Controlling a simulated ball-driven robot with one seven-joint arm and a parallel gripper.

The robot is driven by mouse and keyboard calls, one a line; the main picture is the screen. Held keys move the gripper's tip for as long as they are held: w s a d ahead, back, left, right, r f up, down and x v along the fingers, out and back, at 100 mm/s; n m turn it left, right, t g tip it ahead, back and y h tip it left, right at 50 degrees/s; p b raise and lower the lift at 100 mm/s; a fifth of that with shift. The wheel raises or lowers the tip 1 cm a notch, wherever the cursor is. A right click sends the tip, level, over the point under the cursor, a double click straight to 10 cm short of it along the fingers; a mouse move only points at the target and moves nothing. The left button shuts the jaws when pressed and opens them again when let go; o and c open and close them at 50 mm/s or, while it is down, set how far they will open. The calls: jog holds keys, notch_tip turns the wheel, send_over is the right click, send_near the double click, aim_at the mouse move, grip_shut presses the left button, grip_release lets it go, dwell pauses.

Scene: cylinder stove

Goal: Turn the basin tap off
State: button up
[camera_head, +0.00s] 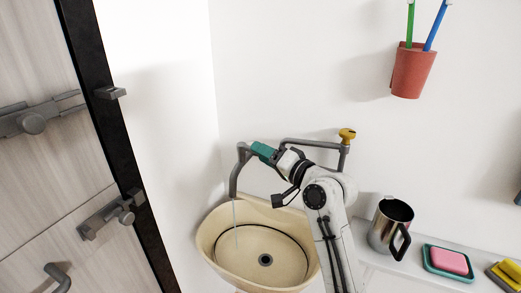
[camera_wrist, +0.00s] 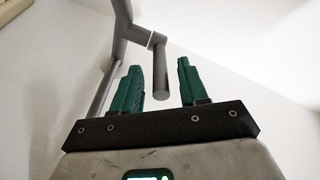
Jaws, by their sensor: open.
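The basin tap (camera_head: 310,143) is a grey pipe that runs along the wall and bends down over the cream basin (camera_head: 213,245). A thin stream of water (camera_head: 236,220) falls from its spout into the basin. My gripper (camera_head: 259,148) is at the upper bend of the spout, at the pipe's left end. In the wrist view my gripper (camera_wrist: 161,68) has its green fingers apart. A short grey bar (camera_wrist: 161,80) on the tap lies between the fingers, seemingly clear of both. My arm hides part of the pipe in the head view.
A yellow knob (camera_head: 347,133) tops the pipe's right end. A metal mug (camera_head: 389,226), a pink soap (camera_head: 450,261) in a teal dish and a yellow sponge (camera_head: 511,269) are on a ledge at right. A red cup (camera_head: 412,72) hangs above. A latched door (camera_head: 60,150) is at left.

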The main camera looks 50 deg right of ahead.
jog(key=shift+w, duration=0.7)
jog(key=shift+c, duration=0.2)
grip_shut()
